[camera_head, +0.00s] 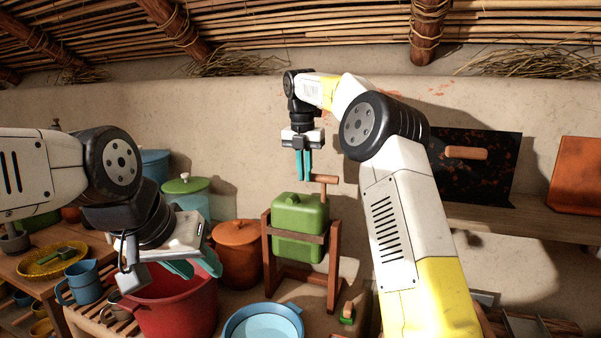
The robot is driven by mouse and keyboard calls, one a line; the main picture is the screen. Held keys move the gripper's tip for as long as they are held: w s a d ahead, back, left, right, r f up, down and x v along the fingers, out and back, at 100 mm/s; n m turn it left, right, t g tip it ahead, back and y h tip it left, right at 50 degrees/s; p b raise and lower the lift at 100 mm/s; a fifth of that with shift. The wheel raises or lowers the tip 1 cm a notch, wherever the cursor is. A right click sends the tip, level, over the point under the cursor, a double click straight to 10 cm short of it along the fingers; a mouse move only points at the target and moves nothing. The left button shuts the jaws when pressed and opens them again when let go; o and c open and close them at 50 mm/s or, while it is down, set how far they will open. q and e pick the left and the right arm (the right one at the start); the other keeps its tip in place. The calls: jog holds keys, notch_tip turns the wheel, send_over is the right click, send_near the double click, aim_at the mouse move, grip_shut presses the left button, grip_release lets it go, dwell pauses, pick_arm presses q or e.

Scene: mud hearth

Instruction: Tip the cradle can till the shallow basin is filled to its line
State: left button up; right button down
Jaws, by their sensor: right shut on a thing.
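The green can (299,213) sits upright in a wooden cradle frame (267,252), with a wooden handle (327,179) at its upper right. My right gripper (304,180) points down just above the can, its teal fingers closed at the handle's left end. The shallow blue basin (232,326) stands in front of the cradle, cut off by the bottom edge. Its inside looks pale blue; I cannot make out a fill line or the level. No stream shows from the can. My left gripper (195,267) is open and empty above a red tub.
The red tub (178,310) stands left of the basin, with a lidded clay pot (238,262) behind. A blue mug (84,284) and a yellow plate (48,262) are at the left. A shelf (530,222) runs along the right wall.

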jog(key=shift+w+d+r+t, duration=0.3)
jog(key=shift+w+d+r, duration=0.15)
jog(key=shift+w+d, duration=0.35)
notch_tip(320, 180, up, 7)
jog(key=s+a, duration=0.2)
jog(key=shift+s, duration=0.25)
